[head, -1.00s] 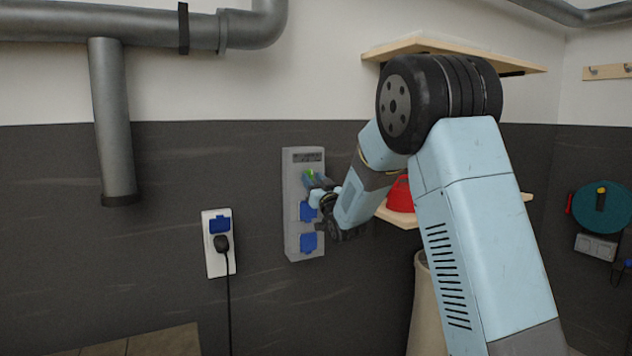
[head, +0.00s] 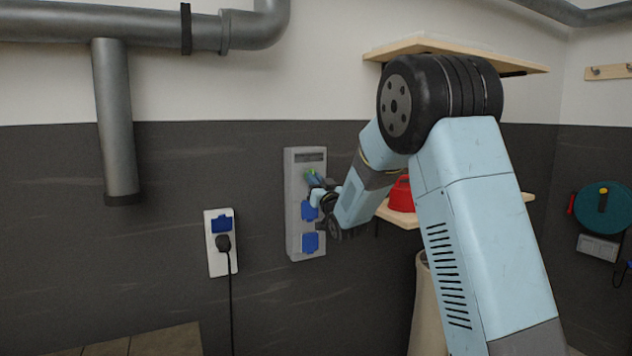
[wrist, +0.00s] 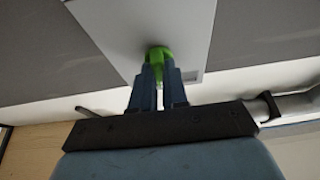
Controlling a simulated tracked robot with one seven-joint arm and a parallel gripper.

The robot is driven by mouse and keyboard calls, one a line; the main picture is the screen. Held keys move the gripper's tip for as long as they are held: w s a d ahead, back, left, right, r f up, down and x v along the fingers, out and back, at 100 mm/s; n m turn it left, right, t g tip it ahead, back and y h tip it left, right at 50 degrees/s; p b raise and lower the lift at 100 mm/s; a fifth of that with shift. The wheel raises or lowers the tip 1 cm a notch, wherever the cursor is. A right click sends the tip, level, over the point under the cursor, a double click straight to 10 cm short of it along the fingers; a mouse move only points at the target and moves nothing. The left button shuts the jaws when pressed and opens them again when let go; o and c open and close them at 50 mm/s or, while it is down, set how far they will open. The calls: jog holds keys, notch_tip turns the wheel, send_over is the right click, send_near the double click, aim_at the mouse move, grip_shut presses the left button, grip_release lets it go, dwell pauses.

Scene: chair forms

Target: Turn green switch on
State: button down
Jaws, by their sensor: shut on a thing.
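The green switch (wrist: 158,55) shows in the wrist view on the face of a pale grey wall box. My gripper (wrist: 158,80) is shut on it, with one blue finger on each side of its lower part. In the head view the grey box (head: 291,215) hangs on the wall, with the green switch (head: 313,172) near its upper part. My gripper (head: 317,184) reaches it from the right. The fingers and wrist partly hide the switch and the box's right side, so I cannot tell the switch's exact position.
Blue socket covers (head: 310,242) sit lower on the box. To its left is a white socket (head: 220,262) with a black plug and cable. Wooden shelves, one with a red object (head: 401,195), stand right behind my arm. A grey pipe (head: 115,120) hangs at left.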

jog(key=shift+w+d+r+m, duration=0.1)
jog(key=shift+m, duration=0.2)
jog(key=shift+r+m+g+h, duration=0.1)
jog(key=shift+m+g+h, duration=0.35)
jog(key=shift+m+h, duration=2.1)
jog(key=shift+r+m+g+h, duration=0.1)
jog(key=shift+m+g+h, duration=0.3)
jog(key=shift+m, duration=4.25)
jog(key=shift+r+m+g+h, duration=0.1)
jog(key=shift+m+g+h, duration=0.35)
jog(key=shift+m+h, duration=2.1)
jog(key=shift+m+y, duration=1.1)
jog(key=shift+m, duration=0.15)
jog(key=c, duration=1.5)
grip_release()
jog(key=o, duration=0.3)
jog(key=shift+f, duration=0.15)
jog(key=shift+o, duration=0.3)
jog(key=shift+a, duration=0.2)
